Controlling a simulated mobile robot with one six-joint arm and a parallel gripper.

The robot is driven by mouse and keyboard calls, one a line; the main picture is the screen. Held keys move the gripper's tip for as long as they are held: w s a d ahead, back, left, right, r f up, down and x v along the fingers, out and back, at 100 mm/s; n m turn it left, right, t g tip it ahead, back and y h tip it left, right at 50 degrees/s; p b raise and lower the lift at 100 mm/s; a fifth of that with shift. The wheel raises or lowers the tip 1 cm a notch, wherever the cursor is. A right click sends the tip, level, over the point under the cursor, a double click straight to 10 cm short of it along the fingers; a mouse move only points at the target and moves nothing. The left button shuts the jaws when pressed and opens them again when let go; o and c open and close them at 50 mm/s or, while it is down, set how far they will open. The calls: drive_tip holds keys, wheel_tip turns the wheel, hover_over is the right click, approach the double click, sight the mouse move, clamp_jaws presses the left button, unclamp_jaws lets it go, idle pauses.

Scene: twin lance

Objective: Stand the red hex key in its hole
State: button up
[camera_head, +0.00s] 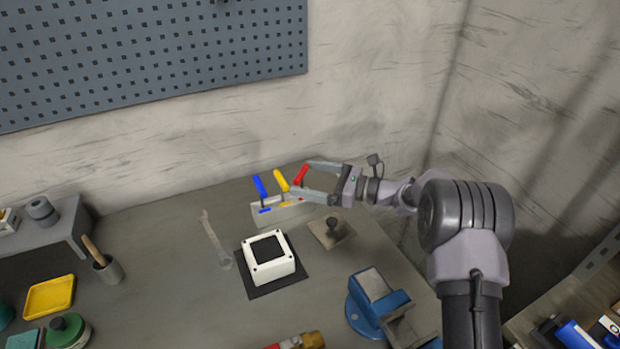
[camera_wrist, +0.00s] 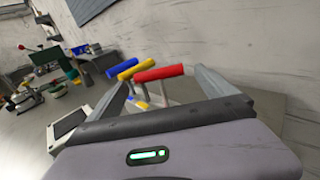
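The red hex key (camera_head: 301,174) has its red handle between my fingers, above the right end of a pale holder block (camera_head: 314,208). Its handle also shows in the wrist view (camera_wrist: 160,73). Its lower shaft is largely hidden by my lower finger, so I cannot tell whether it sits in its hole. My gripper (camera_head: 299,177) reaches in from the right with its fingers wide apart, one on each side of the key. The blue hex key (camera_head: 259,187) and yellow hex key (camera_head: 281,180) stand in the block to the left, by blue and yellow marks. A red mark shows near the right end.
A white box with a dark top (camera_head: 270,258) stands on a black mat in front. A wrench (camera_head: 214,238) lies left. A small plate with a dark knob (camera_head: 333,230) and a blue vise (camera_head: 378,303) are nearer right. The wall is close behind the block.

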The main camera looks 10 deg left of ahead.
drive_tip(key=s+d+p, duration=0.2)
drive_tip(key=d+p, duration=0.3)
drive_tip(key=d, duration=1.2)
drive_tip(key=shift+s+d+r, duration=0.15)
drive_tip(key=shift+s+r, duration=0.05)
drive_tip(key=shift+r, duration=0.25)
